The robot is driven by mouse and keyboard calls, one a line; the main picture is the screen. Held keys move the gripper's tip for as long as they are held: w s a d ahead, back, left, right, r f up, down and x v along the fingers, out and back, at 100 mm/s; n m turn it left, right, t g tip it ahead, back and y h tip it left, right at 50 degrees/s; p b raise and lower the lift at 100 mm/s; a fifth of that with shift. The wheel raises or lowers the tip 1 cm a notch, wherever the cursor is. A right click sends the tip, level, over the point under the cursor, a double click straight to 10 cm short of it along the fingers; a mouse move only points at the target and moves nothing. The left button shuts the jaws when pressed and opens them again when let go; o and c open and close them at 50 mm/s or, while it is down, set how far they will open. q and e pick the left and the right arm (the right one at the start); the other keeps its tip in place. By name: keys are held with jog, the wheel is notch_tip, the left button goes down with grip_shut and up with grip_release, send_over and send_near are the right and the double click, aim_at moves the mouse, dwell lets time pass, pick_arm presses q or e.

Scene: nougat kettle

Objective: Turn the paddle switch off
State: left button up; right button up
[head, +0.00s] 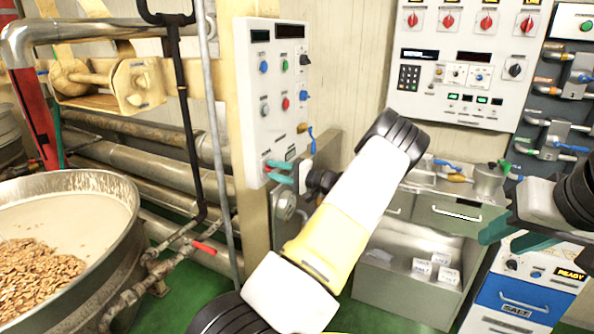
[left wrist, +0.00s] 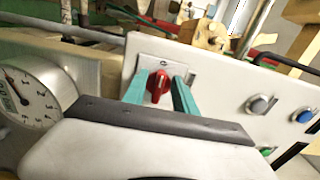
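The paddle switch (left wrist: 158,84) has a red handle, roughly upright in the left wrist view, on a small pale square plate. It sits at the lower edge of the white control panel (head: 276,125). In the head view it is mostly hidden by my left gripper (head: 279,172), whose teal fingers reach the panel's lower corner. In the left wrist view the left gripper (left wrist: 160,92) has one finger on each side of the red handle, spread apart. I cannot tell whether they touch it. My right gripper (head: 512,236), with teal fingers spread, is at the right, far from the switch and empty.
Several coloured buttons (head: 264,67) are on the same panel. A round gauge (left wrist: 28,98) is beside the switch. A large kettle (head: 75,185) stands at the left. A second panel (head: 465,60) with red knobs hangs on the back wall. A grey drawer cabinet (head: 405,292) stands below it.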

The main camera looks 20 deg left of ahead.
pick_arm(q)
jog(key=d, duration=0.7)
jog(key=shift+s+d, duration=0.25)
jog(key=s+d+r+n+g+h, duration=0.2)
jog(key=s+n+g+h, duration=0.1)
jog(key=s+h, duration=0.9)
jog(key=s+d+r+m+t+h, duration=0.1)
jog(key=s+d+r+t+h, duration=0.3)
jog(key=s+d+r, duration=0.3)
jog(key=s+d+r+m+t+h, duration=0.1)
jog(key=s+d+r+t+h, duration=0.3)
jog(key=s+d, duration=0.6)
jog(key=s+r, duration=0.2)
jog(key=s, duration=0.2)
jog(key=shift+s+d+r+m, duration=0.35)
jog(key=shift+r+m, duration=0.05)
